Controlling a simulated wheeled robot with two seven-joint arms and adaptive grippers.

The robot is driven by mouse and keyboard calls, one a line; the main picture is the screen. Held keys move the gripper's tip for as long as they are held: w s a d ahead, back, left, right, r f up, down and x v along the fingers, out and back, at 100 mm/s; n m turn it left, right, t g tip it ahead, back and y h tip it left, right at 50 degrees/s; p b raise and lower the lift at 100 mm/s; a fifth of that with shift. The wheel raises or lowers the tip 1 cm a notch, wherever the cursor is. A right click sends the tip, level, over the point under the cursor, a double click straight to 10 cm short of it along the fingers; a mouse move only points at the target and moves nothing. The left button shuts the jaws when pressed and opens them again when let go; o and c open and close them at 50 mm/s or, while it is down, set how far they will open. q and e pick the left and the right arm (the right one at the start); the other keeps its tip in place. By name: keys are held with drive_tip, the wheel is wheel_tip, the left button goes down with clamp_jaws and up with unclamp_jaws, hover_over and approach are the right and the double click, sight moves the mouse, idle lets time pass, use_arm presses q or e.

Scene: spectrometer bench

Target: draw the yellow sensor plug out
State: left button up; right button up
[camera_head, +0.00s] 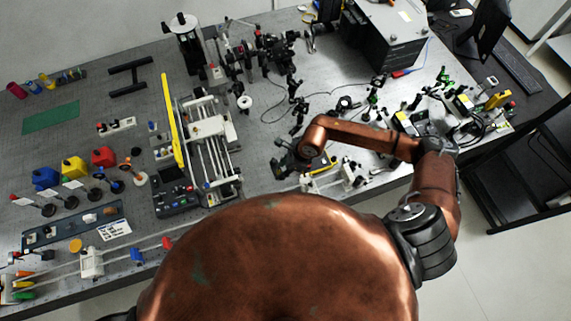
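My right arm reaches in from the right and bends back left over the bench. Its dark gripper (290,166) is low over the bench top, near the middle of the view. The wrist partly covers it, and its fingers are too small and dark to tell open from shut. A small yellow part (322,166) shows just right of the gripper, on or beside a whitish fixture (345,178). I cannot tell whether this is the yellow sensor plug or whether the gripper touches it. My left gripper is not in view.
A rail instrument with a long yellow bar (172,120) stands left of the gripper. Red (103,156), yellow (74,167) and blue (45,177) blocks sit further left. Optics mounts and a loose cable (345,104) lie beyond the gripper. A dark box (385,35) stands at the back.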

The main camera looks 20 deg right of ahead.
drive_tip(key=shift+w+a+f, duration=0.25)
drive_tip(key=shift+w+f, duration=0.35)
drive_tip(key=shift+f, duration=0.15)
drive_tip(key=shift+s, duration=0.45)
drive_tip(key=shift+s+r, duration=0.1)
drive_tip(key=shift+c, duration=0.3)
drive_tip(key=shift+w+a, duration=0.1)
drive_tip(key=shift+w, duration=0.2)
drive_tip(key=shift+c, duration=0.8)
drive_tip(key=c, duration=0.3)
drive_tip(key=shift+s, duration=0.15)
drive_tip(key=shift+c, duration=0.8)
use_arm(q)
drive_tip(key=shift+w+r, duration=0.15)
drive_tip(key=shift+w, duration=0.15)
use_arm(e)
clamp_jaws()
